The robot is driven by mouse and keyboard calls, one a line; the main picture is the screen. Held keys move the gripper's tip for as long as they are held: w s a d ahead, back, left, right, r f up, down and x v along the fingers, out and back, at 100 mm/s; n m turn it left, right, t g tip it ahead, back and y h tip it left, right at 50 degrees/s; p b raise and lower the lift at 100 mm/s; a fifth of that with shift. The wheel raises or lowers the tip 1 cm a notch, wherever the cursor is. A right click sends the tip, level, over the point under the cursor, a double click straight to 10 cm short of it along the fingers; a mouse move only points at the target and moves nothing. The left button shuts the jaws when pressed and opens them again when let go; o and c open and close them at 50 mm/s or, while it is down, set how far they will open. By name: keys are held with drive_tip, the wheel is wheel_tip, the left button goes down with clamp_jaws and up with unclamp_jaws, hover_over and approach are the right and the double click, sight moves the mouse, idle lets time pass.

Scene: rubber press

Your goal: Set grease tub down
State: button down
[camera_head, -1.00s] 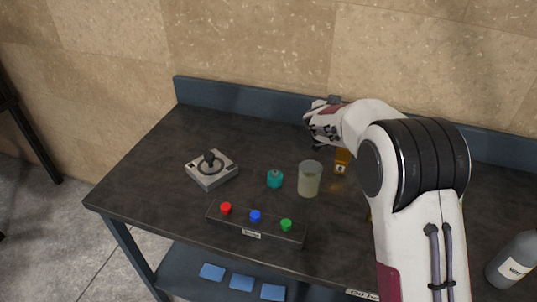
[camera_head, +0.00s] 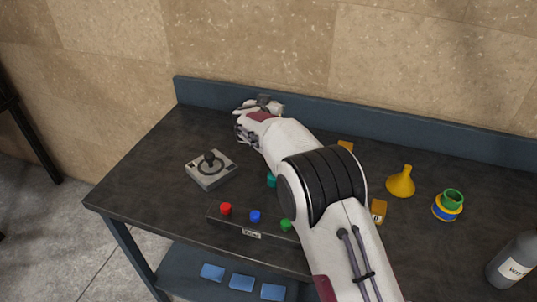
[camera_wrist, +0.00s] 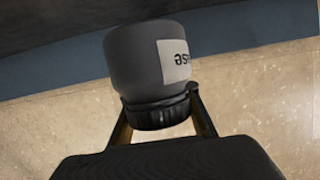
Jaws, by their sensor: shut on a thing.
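The grease tub (camera_wrist: 150,57) is dark grey with a white label that reads upside down in the wrist view. My gripper (camera_wrist: 160,118) is shut on the tub at its ribbed black lid, one finger on each side. In the wrist view the tub shows against the wall and the bench's blue back rail, with the dark bench top at the upper edge. In the head view my gripper (camera_head: 243,129) is over the back left of the bench, and I cannot make out the tub there. Whether the tub touches the bench top cannot be told.
A joystick box (camera_head: 211,170) stands in front of my gripper. A button panel (camera_head: 234,226) is near the front edge. A teal pot (camera_head: 271,181) is partly behind my arm. A yellow funnel (camera_head: 401,181) and stacked rings (camera_head: 448,206) are at right.

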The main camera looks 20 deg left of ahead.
drive_tip(key=shift+f, duration=3.1)
drive_tip(key=shift+f, duration=0.1)
drive_tip(key=shift+f, duration=1.75)
drive_tip(key=shift+f, duration=0.1)
drive_tip(key=c, duration=1.5)
unclamp_jaws()
drive_tip(key=shift+f, duration=0.1)
drive_tip(key=shift+r, duration=0.2)
